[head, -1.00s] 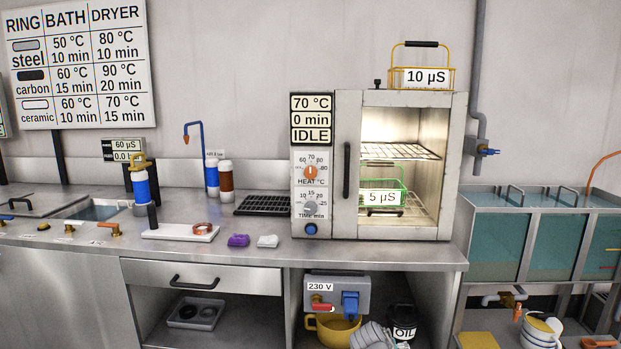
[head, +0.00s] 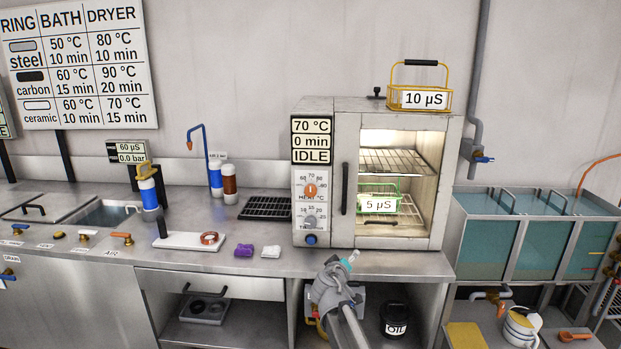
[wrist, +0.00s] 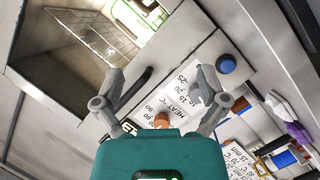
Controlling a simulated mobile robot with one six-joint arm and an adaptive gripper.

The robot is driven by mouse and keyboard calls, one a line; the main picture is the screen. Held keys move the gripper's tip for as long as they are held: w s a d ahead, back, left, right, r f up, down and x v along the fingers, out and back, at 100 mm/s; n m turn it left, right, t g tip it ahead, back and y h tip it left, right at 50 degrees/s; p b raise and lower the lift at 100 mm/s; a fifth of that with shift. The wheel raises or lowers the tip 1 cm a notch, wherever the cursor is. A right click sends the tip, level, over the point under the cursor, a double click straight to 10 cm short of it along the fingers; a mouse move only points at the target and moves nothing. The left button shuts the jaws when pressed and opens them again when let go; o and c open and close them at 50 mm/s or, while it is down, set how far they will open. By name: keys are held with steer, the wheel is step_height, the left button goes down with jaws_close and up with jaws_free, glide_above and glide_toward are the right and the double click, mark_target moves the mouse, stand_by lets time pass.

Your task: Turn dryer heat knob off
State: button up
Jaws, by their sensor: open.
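The dryer (head: 380,98) stands on the bench with its front facing me. Its orange-red heat knob (head: 310,191) is on the white panel left of the chamber, with its pale mark pointing up near 70. The display (head: 311,141) reads 70 °C, 0 min, IDLE. The grey time knob (head: 310,223) is below. My gripper (wrist: 160,77) is open and empty in the wrist view, fingers spread before the dryer front. The heat knob (wrist: 161,119) shows between the fingers, partly hidden by the teal gripper body; I see no contact. In the head view my arm is low, before the bench edge.
A green basket marked 5 µS (head: 378,190) sits inside the chamber, and a yellow basket marked 10 µS (head: 423,110) on the dryer top. A dark handle (head: 345,188) stands beside the panel. Purple (head: 243,250) and white (head: 271,252) pieces lie on the bench at left.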

mark_target(310, 192)
steer(key=w+a+r+n+t+y+p, duration=0.3)
steer(key=a+r+p, duration=0.6)
steer(key=a+r, duration=0.3)
step_height(310, 192, up, 3)
steer(key=shift+f+n+y, duration=0.15)
steer(key=shift+n+y, duration=0.75)
steer(key=shift+n, duration=0.3)
steer(key=shift+w, duration=0.1)
steer(key=w, duration=1.3)
steer(key=shift+w, duration=0.25)
steer(key=shift+c, duration=0.2)
steer(key=c, duration=1.1)
